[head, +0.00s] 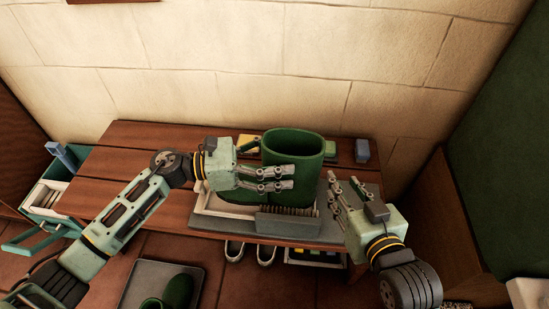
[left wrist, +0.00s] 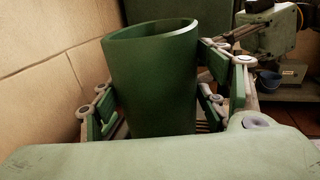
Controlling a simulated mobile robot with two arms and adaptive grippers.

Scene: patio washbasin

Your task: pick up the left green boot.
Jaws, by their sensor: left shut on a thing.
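My right gripper (head: 345,190) is open and empty, right of the bench's tray.
The wooden bench (head: 120,160) stands against the stone wall. A green caddy (head: 45,195) is at left.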

